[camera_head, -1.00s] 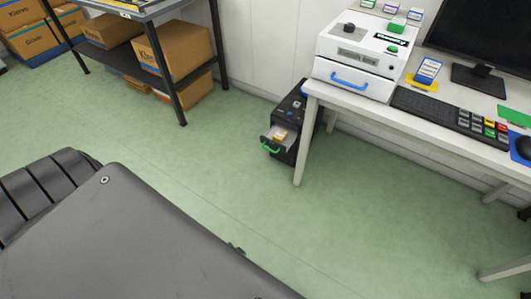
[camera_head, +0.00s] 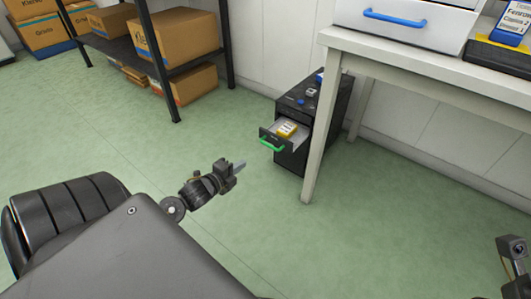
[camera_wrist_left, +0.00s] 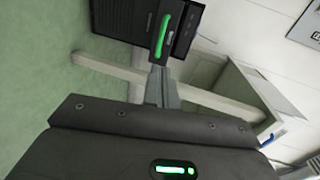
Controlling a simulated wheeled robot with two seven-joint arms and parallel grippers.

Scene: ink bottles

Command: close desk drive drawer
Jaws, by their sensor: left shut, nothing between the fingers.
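The black drive cabinet (camera_head: 292,160) stands on the floor beside the white desk's leg. In the left wrist view the shut fingers (camera_wrist_left: 161,85) point toward the green handle (camera_wrist_left: 161,36). At the right edge, a dark part of my right arm shows, probably the wrist; its fingers are not clear.
The white desk (camera_head: 420,65) stands over the floor to the right, its leg (camera_head: 319,135) close beside the cabinet. A dark shelf (camera_head: 172,75) with cardboard boxes (camera_head: 170,35) is at the back left. The green floor in front of the drawer is clear.

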